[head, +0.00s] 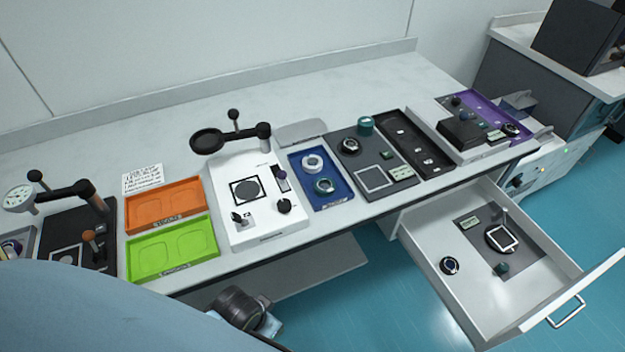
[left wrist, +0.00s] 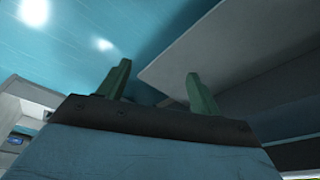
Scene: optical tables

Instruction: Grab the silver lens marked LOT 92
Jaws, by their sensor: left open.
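No LOT 92 marking can be read in either view. Several round, lens-like pieces show in the head view. A pale ring (head: 313,163) and a teal-rimmed one (head: 324,186) lie in the blue tray (head: 338,201). A dark-rimmed one (head: 350,146) sits on the grey board, and another (head: 449,265) lies in the open drawer. One more (head: 511,129) is at the right, by the purple tray. I cannot tell which is the silver lens. My left gripper (left wrist: 158,88) is open and empty in the left wrist view, below a pale panel, with blue floor beyond. My right gripper is not in view.
The open drawer (head: 428,248) juts out at the right of the table. Orange (head: 163,191) and green (head: 146,261) trays and a white device with an arm-held magnifier (head: 207,141) stand to the left. The table's back strip (head: 230,95) is mostly clear.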

